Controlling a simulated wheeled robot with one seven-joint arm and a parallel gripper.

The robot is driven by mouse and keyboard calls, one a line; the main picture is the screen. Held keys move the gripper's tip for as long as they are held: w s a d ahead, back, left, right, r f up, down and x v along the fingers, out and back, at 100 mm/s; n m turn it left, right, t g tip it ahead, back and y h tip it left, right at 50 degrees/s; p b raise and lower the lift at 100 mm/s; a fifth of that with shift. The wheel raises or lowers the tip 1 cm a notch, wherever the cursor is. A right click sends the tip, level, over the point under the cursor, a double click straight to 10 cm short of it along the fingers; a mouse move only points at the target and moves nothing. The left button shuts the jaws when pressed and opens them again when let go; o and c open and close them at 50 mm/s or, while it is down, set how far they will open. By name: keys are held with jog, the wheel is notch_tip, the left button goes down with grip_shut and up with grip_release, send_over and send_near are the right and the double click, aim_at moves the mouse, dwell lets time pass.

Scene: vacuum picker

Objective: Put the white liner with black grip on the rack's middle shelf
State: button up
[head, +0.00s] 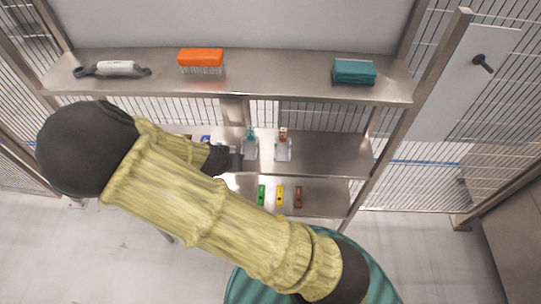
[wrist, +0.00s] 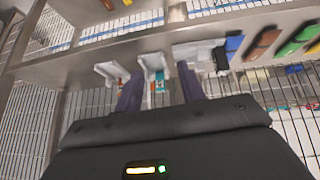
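My gripper (wrist: 160,74) shows two dark fingers standing apart with nothing held between them. In the head view my gripper (head: 232,160) is partly behind my arm, in front of the rack's middle shelf (head: 338,158). A white piece (wrist: 190,50) with a black part (wrist: 220,58) beside it is just right of the fingers in the wrist view; its full shape is unclear. A white tool with dark grey ends (head: 112,69) lies on the top shelf's left end. I cannot tell for certain which of these is the white liner with black grip.
A clear container with a teal top (head: 251,146) and one with an orange top (head: 283,149) stand on the middle shelf. An orange brush (head: 200,60) and a teal block (head: 354,71) are on the top shelf (head: 270,82). Green, yellow and brown items sit lower. The middle shelf's right end is clear.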

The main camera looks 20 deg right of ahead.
jog(key=s+d+r+n+g+y, duration=0.3)
jog(key=s+d+r+n, duration=0.1)
jog(key=s+d+r, duration=0.6)
notch_tip(320, 180, up, 3)
jog(key=shift+s+f+n, duration=0.1)
jog(key=shift+s+n, duration=0.3)
jog(key=shift+s, duration=0.2)
jog(key=shift+w, duration=0.1)
